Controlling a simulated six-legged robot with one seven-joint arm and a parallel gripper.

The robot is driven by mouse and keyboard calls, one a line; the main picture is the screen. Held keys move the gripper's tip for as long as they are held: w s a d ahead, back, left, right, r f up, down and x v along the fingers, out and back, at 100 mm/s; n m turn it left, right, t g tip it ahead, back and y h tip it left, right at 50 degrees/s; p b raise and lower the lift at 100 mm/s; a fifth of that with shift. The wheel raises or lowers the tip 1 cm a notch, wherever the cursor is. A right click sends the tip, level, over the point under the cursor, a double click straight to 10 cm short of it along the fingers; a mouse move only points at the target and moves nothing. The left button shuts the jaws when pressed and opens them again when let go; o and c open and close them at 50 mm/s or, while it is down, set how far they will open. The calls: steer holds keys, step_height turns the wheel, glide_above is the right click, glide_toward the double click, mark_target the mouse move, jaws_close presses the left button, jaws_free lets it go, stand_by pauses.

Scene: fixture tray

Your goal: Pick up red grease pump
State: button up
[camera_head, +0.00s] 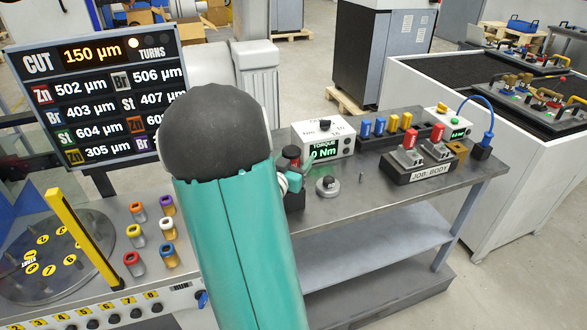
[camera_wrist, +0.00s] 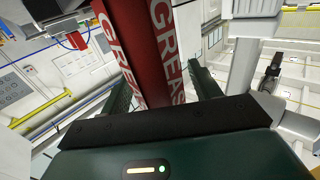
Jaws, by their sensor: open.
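The red grease pump (camera_wrist: 128,40), with white GREASE lettering, stands large between the two dark green fingers of my gripper (camera_wrist: 157,76) in the wrist view. The fingers are open, one on each side of it, with gaps visible. Its lower part is hidden behind the dark bar of my gripper. In the head view my teal arm hides most of this spot. A dark, red-banded top (camera_head: 291,154) shows just right of the arm, probably the pump's, with small teal parts beside it.
A torque meter (camera_head: 324,138) stands close behind on the grey bench (camera_head: 345,195). A small round grey piece (camera_head: 327,186) lies to the right. The JOB: BODY fixture (camera_head: 418,168) is farther right. Several coloured cups (camera_head: 138,230) stand left of my arm, near a yellow bar (camera_head: 82,238).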

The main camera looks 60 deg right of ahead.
steer(key=shift+w, duration=0.1)
steer(key=shift+a, duration=0.15)
steer(key=c, duration=1.2)
steer(key=shift+o, duration=0.2)
